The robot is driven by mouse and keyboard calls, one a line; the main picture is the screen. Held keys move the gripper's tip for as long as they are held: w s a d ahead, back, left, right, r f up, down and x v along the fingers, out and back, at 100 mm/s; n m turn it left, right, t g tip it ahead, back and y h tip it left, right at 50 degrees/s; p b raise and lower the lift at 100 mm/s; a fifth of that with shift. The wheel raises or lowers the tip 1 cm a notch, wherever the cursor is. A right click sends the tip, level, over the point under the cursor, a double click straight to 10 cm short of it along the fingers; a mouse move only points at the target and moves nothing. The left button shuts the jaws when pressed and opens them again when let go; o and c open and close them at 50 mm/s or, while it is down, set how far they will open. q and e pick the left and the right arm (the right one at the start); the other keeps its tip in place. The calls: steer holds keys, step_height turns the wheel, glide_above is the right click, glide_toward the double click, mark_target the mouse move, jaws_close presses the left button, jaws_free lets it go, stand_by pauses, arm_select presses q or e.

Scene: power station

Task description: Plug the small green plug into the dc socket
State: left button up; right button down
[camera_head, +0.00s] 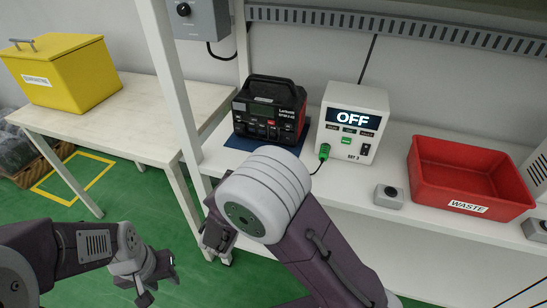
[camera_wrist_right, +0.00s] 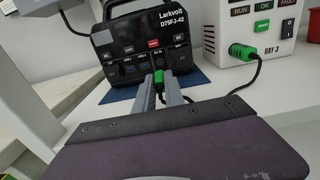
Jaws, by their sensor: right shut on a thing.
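The black power station (camera_head: 270,108), with several sockets on its front, stands on the bench; it fills the middle of the right wrist view (camera_wrist_right: 120,42). My right gripper (camera_wrist_right: 160,92) is shut on the small green plug (camera_wrist_right: 158,84), which points at the lower middle of the station's front. The plug and fingers cover part of the panel, so I cannot tell whether the plug touches a socket. In the head view my right arm hides this gripper and plug. My left gripper (camera_head: 162,278) is open and empty, low over the green floor.
A white box (camera_head: 355,112) reading OFF stands right of the station, with a larger green connector (camera_head: 323,152) in its front and a black cable. A red waste bin (camera_head: 468,182) and a small grey box (camera_head: 388,196) are farther right. A yellow bin (camera_head: 62,75) sits on the left table.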

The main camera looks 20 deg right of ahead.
mark_target(286, 139)
steer(key=shift+x, duration=2.6)
steer(key=shift+w+d, duration=0.2)
steer(key=shift+d, duration=0.05)
steer(key=shift+w+d, duration=0.2)
steer(key=shift+w, duration=0.2)
steer(key=shift+w+d, duration=0.15)
steer(key=c, duration=1.3)
jaws_free()
steer(key=shift+c, duration=0.2)
